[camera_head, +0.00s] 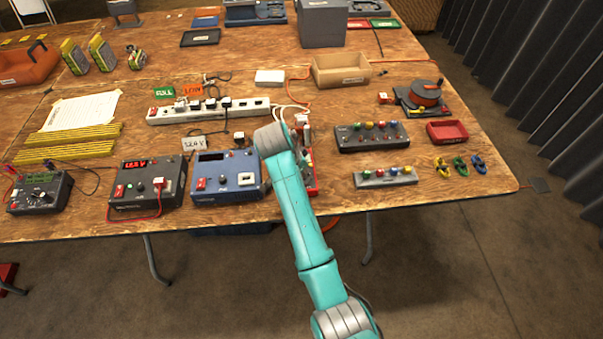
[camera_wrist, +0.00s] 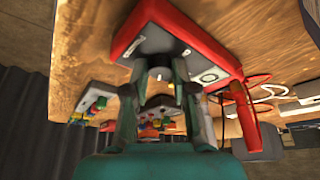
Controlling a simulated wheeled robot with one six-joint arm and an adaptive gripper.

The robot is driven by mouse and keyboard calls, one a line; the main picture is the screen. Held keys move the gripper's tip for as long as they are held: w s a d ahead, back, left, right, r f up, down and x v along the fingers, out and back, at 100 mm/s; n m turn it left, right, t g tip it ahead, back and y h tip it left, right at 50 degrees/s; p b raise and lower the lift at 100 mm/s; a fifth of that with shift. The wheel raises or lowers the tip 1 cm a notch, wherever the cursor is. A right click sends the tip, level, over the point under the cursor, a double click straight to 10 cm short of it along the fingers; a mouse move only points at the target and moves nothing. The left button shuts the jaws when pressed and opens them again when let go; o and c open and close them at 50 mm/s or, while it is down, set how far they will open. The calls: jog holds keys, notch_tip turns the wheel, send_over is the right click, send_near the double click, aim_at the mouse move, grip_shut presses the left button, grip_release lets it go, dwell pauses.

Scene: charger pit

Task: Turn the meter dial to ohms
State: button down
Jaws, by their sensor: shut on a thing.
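The red-cased meter (camera_wrist: 205,50) with a grey face fills the upper middle of the wrist view. In the head view only a red strip of the meter (camera_head: 314,182) shows to the right of my arm, near the table's front edge. My gripper (camera_wrist: 158,68) is at the meter's face, its two fingers closed around the small grey dial (camera_wrist: 160,74). The fingers hide most of the dial, and I cannot read its setting. In the head view my arm hides the gripper. A red probe (camera_wrist: 248,122) with a red lead is beside the meter.
A blue power box (camera_head: 226,178) stands just left of my arm. A dark button box (camera_head: 370,137) and a grey strip with coloured knobs (camera_head: 386,177) are to the right. A white power strip (camera_head: 205,112) lies behind. Cables run near the meter.

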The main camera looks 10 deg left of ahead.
jog(key=shift+m, duration=0.4)
jog(key=c, duration=0.9)
grip_release()
jog(key=shift+a+r, duration=0.1)
jog(key=shift+v, duration=3.6)
jog(key=shift+s, duration=0.1)
